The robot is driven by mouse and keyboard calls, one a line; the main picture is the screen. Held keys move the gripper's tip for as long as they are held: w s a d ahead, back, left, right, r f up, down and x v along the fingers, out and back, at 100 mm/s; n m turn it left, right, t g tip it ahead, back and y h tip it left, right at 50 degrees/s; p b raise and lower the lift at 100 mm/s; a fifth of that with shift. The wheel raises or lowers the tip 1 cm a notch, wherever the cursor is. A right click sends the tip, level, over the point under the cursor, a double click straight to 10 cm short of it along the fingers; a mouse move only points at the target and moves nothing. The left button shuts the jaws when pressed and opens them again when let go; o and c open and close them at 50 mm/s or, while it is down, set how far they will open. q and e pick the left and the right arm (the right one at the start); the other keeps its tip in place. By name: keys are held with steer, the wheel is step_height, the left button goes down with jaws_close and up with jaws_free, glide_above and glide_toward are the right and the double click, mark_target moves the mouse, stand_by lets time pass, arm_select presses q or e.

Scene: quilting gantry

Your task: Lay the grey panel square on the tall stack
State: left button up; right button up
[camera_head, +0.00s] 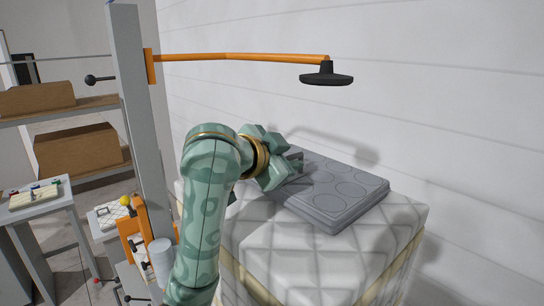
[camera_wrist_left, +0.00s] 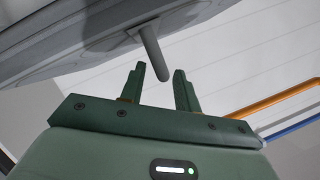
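The grey panel (camera_head: 353,192), a flat slab with round shallow discs on its face, lies on top of a tall white quilted stack (camera_head: 290,245) in the head view. I cannot tell how square it sits. My left gripper (camera_head: 297,164) is at the panel's left side and hides part of it. In the left wrist view my left gripper (camera_wrist_left: 157,82) is open, with a gap between its fingers. The end of a grey peg (camera_wrist_left: 152,50) on a grey body (camera_wrist_left: 90,40) lies between or just beyond the fingertips, with no clear grip. My right gripper is not in view.
An orange arm (camera_head: 240,57) with a black round head (camera_head: 326,77) hangs above the stack. A grey post (camera_head: 132,90) and shelves with brown boxes (camera_head: 80,149) stand at left. A white wall (camera_head: 450,110) is behind. A small table (camera_head: 38,196) is at far left.

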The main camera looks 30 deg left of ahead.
arm_select(q)
steer(key=b+v, duration=0.4)
steer(key=v, duration=0.7)
steer(key=shift+b, duration=0.35)
steer(key=shift+s, duration=0.15)
steer(key=shift+f, duration=0.1)
